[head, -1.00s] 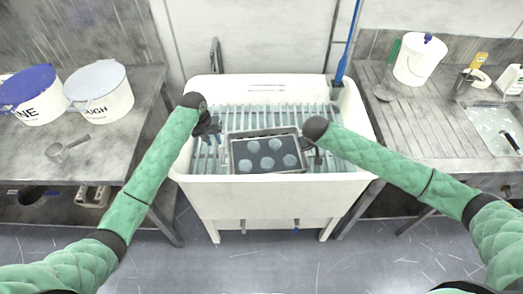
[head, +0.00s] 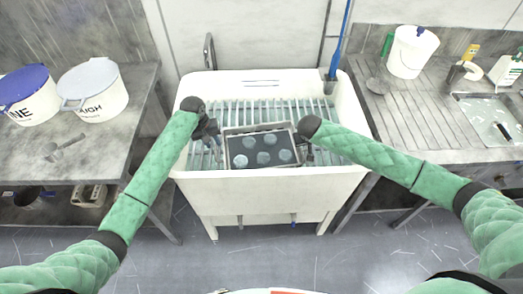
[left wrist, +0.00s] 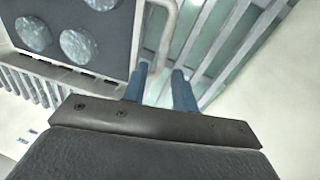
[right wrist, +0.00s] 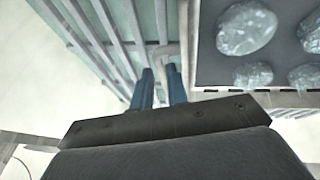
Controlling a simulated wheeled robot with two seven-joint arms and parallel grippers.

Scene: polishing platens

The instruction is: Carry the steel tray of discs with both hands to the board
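The steel tray (head: 228,151) lies level on the slats in the white sink, with several pale, glassy discs (head: 264,157) on its dark inner floor. My left gripper (head: 209,130) is at the tray's left side. In the left wrist view its blue fingers (left wrist: 160,80) stand apart near a tray handle (left wrist: 168,35), with a gap between them. My right gripper (head: 306,143) is at the right side. In the right wrist view its fingers (right wrist: 160,78) are close together at the other handle (right wrist: 166,52); whether they grip it is unclear.
The white sink (head: 265,187) has a raised front wall close to the tray's near edge. Lidded buckets (head: 92,97) stand on the left bench. A white bucket (head: 409,55) stands on the right drainboard (head: 405,115). A blue hose (head: 341,45) hangs behind the sink.

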